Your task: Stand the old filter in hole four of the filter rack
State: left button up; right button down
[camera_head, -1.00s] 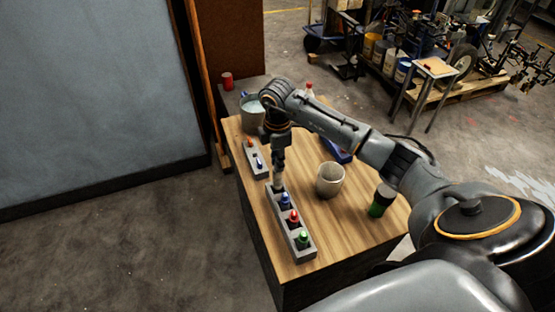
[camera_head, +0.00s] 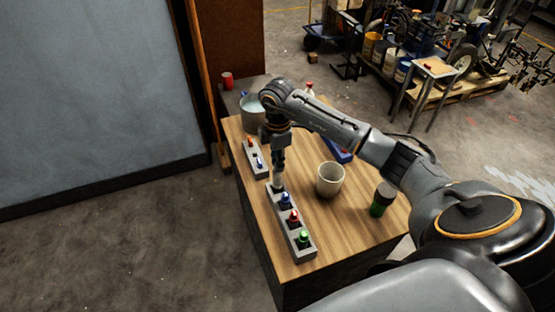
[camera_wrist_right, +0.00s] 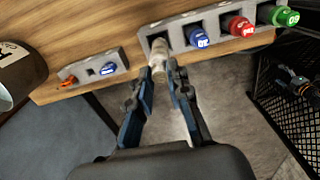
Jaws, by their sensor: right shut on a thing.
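The grey filter rack (camera_head: 298,238) lies along the left side of the wooden table. It holds a blue, a red and a green capped piece; the hole at its far end shows no capped piece. My right gripper (camera_head: 278,184) points down over that far end. In the right wrist view, the gripper (camera_wrist_right: 161,66) is shut on the pale, dirty old filter (camera_wrist_right: 158,68), right by the end hole of the rack (camera_wrist_right: 179,42). I cannot tell whether the filter's lower end is inside the hole. My left gripper is not in view.
A smaller grey rack (camera_head: 250,158) with an orange and a blue piece lies farther back. A pale cup (camera_head: 330,180) and a dark jar with a green band (camera_head: 378,209) stand right of the filter rack. A metal bucket (camera_head: 251,112) stands at the back.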

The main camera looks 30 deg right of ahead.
jog(key=shift+f+b, duration=0.5)
jog(key=shift+f, duration=0.25)
dwell(0.4)
jog(key=shift+f+b, duration=1.5)
jog(key=shift+f, duration=0.8)
dwell(0.8)
jog(key=c, duration=0.9)
grip_release()
jog(key=shift+o, duration=0.2)
jog(key=shift+r+p, duration=2.75)
jog(key=shift+r, duration=0.8)
jog(key=shift+f, duration=0.1)
